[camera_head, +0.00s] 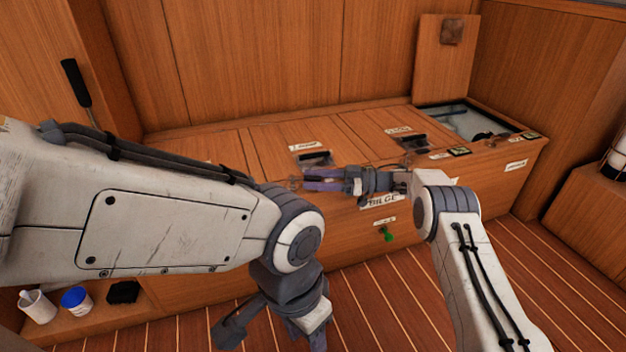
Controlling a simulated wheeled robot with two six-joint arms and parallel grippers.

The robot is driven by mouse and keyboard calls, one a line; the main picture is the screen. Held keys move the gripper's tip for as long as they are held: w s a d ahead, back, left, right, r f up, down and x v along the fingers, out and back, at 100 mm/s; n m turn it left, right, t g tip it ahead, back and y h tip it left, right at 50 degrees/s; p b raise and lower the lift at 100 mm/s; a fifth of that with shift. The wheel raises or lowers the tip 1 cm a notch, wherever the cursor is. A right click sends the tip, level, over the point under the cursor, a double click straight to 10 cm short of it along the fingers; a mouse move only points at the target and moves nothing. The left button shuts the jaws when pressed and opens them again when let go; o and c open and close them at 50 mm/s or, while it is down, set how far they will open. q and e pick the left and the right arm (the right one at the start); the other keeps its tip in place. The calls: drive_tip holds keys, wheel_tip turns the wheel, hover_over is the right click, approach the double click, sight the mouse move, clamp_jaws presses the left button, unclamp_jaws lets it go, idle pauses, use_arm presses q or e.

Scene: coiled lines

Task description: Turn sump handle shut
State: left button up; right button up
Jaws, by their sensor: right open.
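A small green handle (387,235) sits on the front face of the wooden bench, under a small label too small to read and a larger label reading BILGE (382,201). I cannot tell from lettering whether it is the sump handle. My right gripper (312,180) is open and empty, pointing left along the bench's front top edge. It is above and left of the green handle and apart from it. My left arm crosses the view from the left; its wrist and what may be part of the left gripper (235,325) hang low in front, jaws unclear.
The bench top has labelled lids with dark latches (316,159) and an open compartment (462,122) at right. A black lever (75,82) stands at left. Striped floor is clear.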

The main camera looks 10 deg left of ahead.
drive_tip(key=d+p, duration=0.3)
drive_tip(key=d, duration=0.7)
drive_tip(key=shift+w, duration=0.4)
drive_tip(key=shift+d, duration=0.1)
